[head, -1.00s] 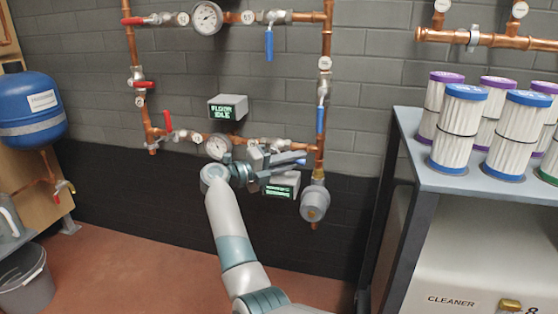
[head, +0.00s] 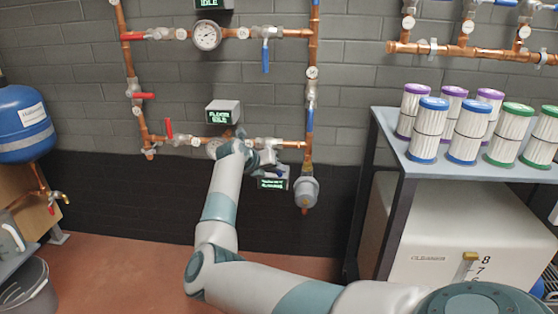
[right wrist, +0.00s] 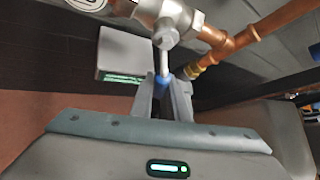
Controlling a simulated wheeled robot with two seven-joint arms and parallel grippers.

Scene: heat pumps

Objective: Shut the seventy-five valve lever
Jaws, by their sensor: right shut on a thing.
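The valve lever with a blue grip (right wrist: 163,79) hangs from a silver valve body (right wrist: 168,22) on the lower copper pipe, and it stands roughly across the pipe in the right wrist view. My right gripper (head: 272,167) is shut on this lever, its two fingers on either side of the blue grip. In the head view the gripper hides most of the lever. The valve's number tag is not readable here. My left gripper is in neither view.
A grey display box (head: 223,112) sits above the lower pipe, and another (head: 272,178) is just below the gripper. A red lever (head: 169,128) stands up to the left. A shelf (head: 400,165) with several filter cartridges stands to the right.

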